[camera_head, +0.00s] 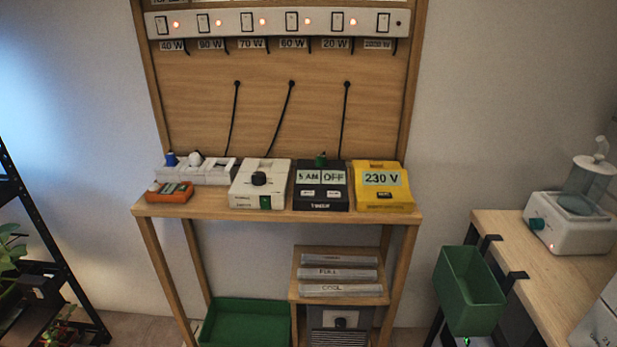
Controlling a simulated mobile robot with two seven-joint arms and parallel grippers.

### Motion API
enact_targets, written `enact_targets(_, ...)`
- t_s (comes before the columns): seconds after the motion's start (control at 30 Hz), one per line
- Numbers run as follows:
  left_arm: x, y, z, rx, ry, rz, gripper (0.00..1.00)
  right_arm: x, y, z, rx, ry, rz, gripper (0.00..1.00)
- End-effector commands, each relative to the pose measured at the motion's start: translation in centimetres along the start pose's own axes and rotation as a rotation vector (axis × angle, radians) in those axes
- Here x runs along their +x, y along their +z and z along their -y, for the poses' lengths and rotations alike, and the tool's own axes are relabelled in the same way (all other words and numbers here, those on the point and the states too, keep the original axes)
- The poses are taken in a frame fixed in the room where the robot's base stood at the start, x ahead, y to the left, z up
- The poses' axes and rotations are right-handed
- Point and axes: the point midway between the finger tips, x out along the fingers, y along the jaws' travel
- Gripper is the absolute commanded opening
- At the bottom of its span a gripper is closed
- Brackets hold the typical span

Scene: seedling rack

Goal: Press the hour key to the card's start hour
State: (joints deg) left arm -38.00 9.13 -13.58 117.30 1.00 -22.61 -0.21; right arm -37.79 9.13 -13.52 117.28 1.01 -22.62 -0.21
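The black timer box (321,200) stands on the wooden bench, between a white box and a yellow box. Its left display reads what looks like "5 AM", though the digit is blurred, and its right display reads "OFF". Two small pale keys sit below the displays, a left key (308,194) and a right key (333,194); their lettering is too small to read. A green plug or knob (320,159) stands at its back. I cannot make out a card with a start hour; a lettered strip at the top edge is cut off. Neither gripper is in view.
A white dial box (260,189), a yellow "230 V" meter (383,194), an orange device (170,194) and a white socket strip (209,166) share the bench. A switch strip (275,23) runs above. A green bin (467,292) hangs at the right table (499,249).

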Motion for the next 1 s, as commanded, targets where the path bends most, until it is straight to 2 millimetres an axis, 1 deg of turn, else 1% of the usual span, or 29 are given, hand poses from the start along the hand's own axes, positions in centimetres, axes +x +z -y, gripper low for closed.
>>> enact_targets(0.03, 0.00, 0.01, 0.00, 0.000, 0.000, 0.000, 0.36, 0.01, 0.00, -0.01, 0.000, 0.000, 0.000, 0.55)
enact_targets(0.07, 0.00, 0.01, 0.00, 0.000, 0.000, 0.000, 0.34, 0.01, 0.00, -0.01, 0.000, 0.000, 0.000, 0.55)
enact_targets(0.47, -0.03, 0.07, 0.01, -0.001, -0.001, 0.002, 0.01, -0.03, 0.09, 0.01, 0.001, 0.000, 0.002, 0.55)
enact_targets(1.0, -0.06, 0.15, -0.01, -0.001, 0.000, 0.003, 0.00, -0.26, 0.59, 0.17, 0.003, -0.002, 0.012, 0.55)
